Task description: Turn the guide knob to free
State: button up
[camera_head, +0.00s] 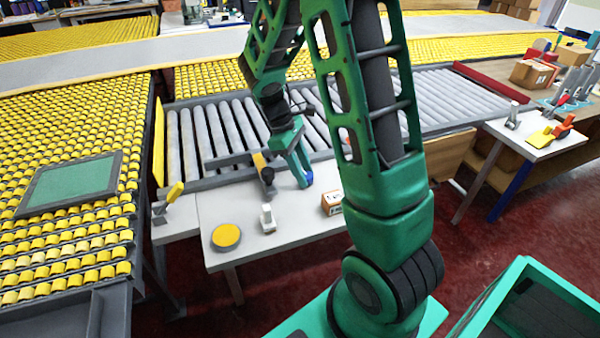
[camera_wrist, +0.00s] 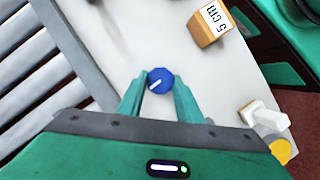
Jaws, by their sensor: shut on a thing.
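The guide knob (camera_wrist: 159,81) is a round blue knob with a white pointer line, on the light table. In the wrist view the line points to the lower left. My gripper (camera_wrist: 160,90) has its two green fingers on either side of the knob, shut on it. In the head view my gripper (camera_head: 304,180) reaches down to the table beside the roller conveyor, with a bit of the blue knob (camera_head: 309,179) showing at its fingertips. The knob's position marks cannot be made out.
A white-and-grey item (camera_head: 267,219) and a yellow disc (camera_head: 226,236) are on the table (camera_head: 290,233). The roller conveyor (camera_head: 215,135) runs behind. A yellow-handled lever (camera_head: 174,192) is at the left.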

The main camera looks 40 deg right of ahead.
jog(key=m, duration=0.1)
jog(key=m+y, duration=0.1)
jog(key=m, duration=0.2)
jog(key=shift+w+d+m+y, duration=0.2)
jog(key=shift+d+m+y, duration=0.1)
jog(key=shift+y, duration=0.1)
jog(key=m, duration=0.2)
jog(key=m+y, duration=0.1)
jog(key=m, duration=0.1)
jog(key=shift+d+m+y, duration=0.15)
jog(key=shift+m+y, duration=0.15)
jog(key=m, duration=0.2)
jog(key=m+y, duration=0.1)
jog(key=m, duration=0.1)
jog(key=shift+s+d+r+m+y, duration=0.1)
jog(key=shift+m+y, duration=0.2)
jog(key=m+t+y, duration=0.1)
jog(key=m, duration=0.3)
jog(key=shift+m+t, duration=0.3)
jog(key=shift+t, duration=0.1)
jog(key=o, duration=1)
jog(key=shift+o, duration=0.2)
jog(key=shift+s, duration=0.1)
